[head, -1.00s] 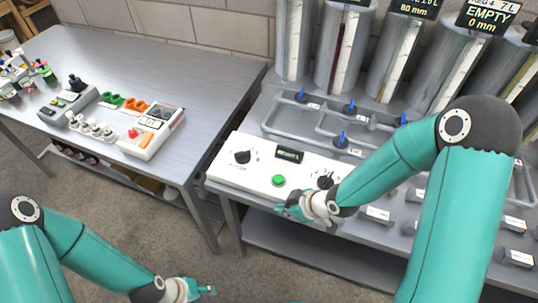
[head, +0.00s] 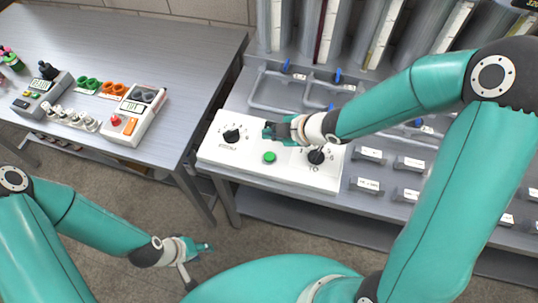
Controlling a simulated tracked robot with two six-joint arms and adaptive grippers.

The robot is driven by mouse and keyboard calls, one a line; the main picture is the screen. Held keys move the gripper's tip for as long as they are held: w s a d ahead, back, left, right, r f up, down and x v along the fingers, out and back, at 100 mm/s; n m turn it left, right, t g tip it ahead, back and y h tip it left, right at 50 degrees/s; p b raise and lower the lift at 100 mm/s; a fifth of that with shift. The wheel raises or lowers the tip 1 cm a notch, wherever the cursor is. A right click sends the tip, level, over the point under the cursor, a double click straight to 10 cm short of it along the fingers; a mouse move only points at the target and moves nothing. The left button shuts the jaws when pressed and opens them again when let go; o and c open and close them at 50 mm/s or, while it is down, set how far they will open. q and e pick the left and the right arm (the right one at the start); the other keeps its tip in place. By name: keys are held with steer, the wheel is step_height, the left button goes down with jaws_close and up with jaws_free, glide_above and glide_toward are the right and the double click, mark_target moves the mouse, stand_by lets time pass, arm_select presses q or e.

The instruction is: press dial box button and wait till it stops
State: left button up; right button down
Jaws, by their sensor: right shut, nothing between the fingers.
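The white dial box (head: 215,155) sits on the grey bench at the centre of the head view. It has a black dial (head: 232,135) at its left, a second black dial (head: 316,157) at its right and a green button (head: 269,157) near its front edge. My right gripper (head: 268,131) is shut and empty, over the back part of the box behind the green button, apart from the button in the picture. It covers the small dark display. My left gripper (head: 208,247) hangs over the floor in front of the bench; its finger opening is too small to tell.
Blue-handled valves (head: 337,76) on grey pipes and tall cylinders stand behind the box. Grey labelled blocks (head: 368,186) lie to its right. A left table (head: 170,60) holds a white device (head: 135,115) and small parts. A gap separates table and bench.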

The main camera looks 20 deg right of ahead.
steer(key=b, duration=0.6)
glide_above(271, 157)
step_height(271, 157, down, 7)
steer(key=shift+r, duration=0.1)
steer(key=shift+f+b, duration=0.7)
steer(key=shift+f, duration=0.05)
stand_by(0.3)
steer(key=shift+f+b, duration=0.35)
steer(key=shift+f+b, duration=0.5)
steer(key=shift+b, duration=0.05)
stand_by(0.7)
steer(key=shift+r, duration=0.1)
steer(key=shift+r+p, duration=0.85)
steer(key=shift+p, duration=0.05)
